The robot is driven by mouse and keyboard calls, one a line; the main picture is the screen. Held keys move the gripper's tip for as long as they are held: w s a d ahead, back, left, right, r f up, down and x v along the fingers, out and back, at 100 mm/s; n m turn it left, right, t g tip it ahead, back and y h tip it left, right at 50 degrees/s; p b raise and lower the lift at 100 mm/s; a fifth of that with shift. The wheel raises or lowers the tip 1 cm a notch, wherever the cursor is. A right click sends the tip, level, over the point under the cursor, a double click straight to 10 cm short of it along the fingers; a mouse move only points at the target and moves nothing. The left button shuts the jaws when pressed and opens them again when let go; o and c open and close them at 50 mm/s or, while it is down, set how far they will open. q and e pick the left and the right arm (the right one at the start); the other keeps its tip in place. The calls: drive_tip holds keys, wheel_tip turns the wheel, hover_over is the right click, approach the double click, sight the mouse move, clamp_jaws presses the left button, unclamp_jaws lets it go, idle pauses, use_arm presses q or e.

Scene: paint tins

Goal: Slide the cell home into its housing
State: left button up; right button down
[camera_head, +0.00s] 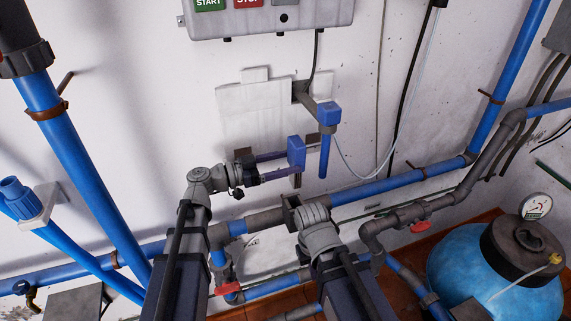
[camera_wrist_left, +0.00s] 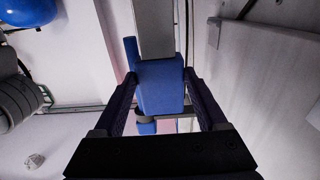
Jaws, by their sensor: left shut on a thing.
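My left gripper (camera_head: 292,157) is shut on a blue block (camera_head: 296,149), which I take to be the cell, holding it in front of the wall. In the left wrist view the block (camera_wrist_left: 160,90) sits between the dark fingers, and a flat grey bar (camera_wrist_left: 155,30) extends from it toward the top of the picture. I cannot make out a housing for certain. My right gripper (camera_head: 291,210) is lower, in front of the blue wall pipe; its fingers are not clear, and I see nothing held in it.
A blue pipe fitting (camera_head: 328,114) is on the wall just right of the block. A control box (camera_head: 270,18) is above. Blue pipes (camera_head: 375,188) cross the wall behind my arms. A blue tank (camera_head: 470,262) with a gauge (camera_head: 536,206) stands at lower right.

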drive_tip(key=shift+f, duration=0.15)
wheel_tip(320, 180, down, 6)
drive_tip(key=b, duration=0.6)
drive_tip(key=shift+r, duration=0.2)
drive_tip(key=shift+f+b, duration=2.65)
drive_tip(key=shift+f, duration=0.05)
idle(4.1)
